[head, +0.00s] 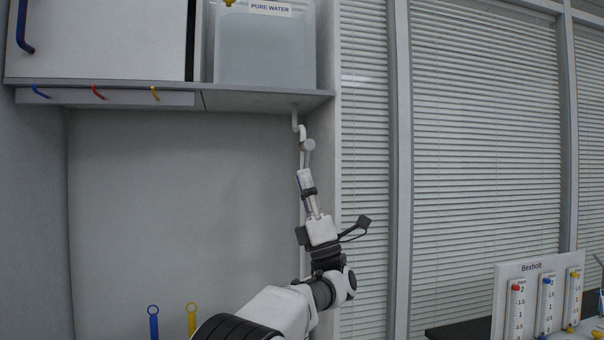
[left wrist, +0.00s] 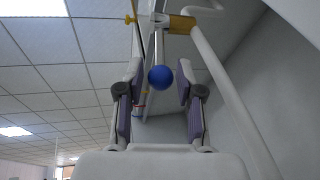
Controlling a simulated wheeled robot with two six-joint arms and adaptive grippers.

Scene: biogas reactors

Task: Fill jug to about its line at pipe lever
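A white pipe (head: 297,122) comes down from under the shelf below the tank marked PURE WATER (head: 265,48). In the left wrist view the pipe lever is a pale rod with a blue ball knob (left wrist: 160,78), hanging from a yellow valve body (left wrist: 181,25). My left gripper (head: 306,178) points up at the pipe's lower part. In the left wrist view its fingers (left wrist: 159,84) are apart, one on each side of the knob as seen, and contact cannot be told. No jug can be made out. My right gripper is not in view.
A shelf (head: 262,100) with a cabinet stands above, with blue, red and yellow hooks (head: 98,92) on its front edge. Blue (head: 153,322) and yellow (head: 192,318) ring-topped handles show below. A Bexholt panel (head: 510,290) with scaled tubes is at right. Window blinds (head: 480,150) lie behind.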

